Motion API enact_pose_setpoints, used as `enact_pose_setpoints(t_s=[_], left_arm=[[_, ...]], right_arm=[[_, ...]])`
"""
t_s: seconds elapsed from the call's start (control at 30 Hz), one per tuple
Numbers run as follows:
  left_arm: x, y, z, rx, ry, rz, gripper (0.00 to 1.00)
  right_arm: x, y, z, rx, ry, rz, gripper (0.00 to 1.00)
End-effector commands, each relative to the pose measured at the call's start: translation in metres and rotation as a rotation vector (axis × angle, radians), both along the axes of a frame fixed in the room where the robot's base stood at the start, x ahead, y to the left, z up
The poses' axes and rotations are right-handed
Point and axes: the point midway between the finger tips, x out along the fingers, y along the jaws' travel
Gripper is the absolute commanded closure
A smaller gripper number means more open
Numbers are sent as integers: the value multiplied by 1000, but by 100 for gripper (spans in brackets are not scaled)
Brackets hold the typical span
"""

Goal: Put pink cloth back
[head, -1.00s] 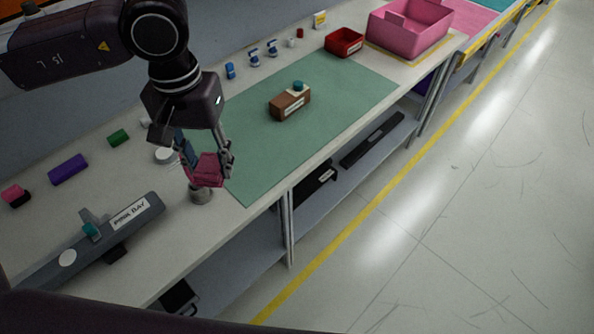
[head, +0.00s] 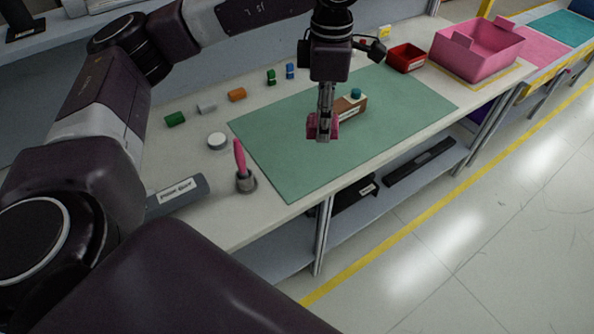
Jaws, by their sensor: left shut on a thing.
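My left gripper (head: 322,132) hangs above the green mat (head: 290,165), in front of a brown block. It is shut on a small dark pink piece, which looks like the pink cloth (head: 323,124). The fingers hide part of it. My right gripper is not in view.
The brown block (head: 352,107) with a teal knob lies on the mat. A red bin (head: 406,60) and a large pink bin (head: 478,52) stand at the back right. A white round lid (head: 217,141) and a grey labelled bar (head: 182,194) lie at the left.

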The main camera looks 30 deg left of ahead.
Motion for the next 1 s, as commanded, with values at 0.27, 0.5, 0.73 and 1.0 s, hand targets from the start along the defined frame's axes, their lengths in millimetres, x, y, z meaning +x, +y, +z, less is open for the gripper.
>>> enact_pose_setpoints(t_s=[0.27, 0.5, 0.73, 1.0], left_arm=[[16, 26, -6, 0, 3, 723, 87], [25, 50, -13, 1, 3, 1346, 87], [30, 71, -20, 3, 2, 1881, 87], [31, 83, -25, 0, 1, 2190, 87]], right_arm=[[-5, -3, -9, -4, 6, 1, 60], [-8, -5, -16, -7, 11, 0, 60], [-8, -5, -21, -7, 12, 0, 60], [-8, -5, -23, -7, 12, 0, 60]])
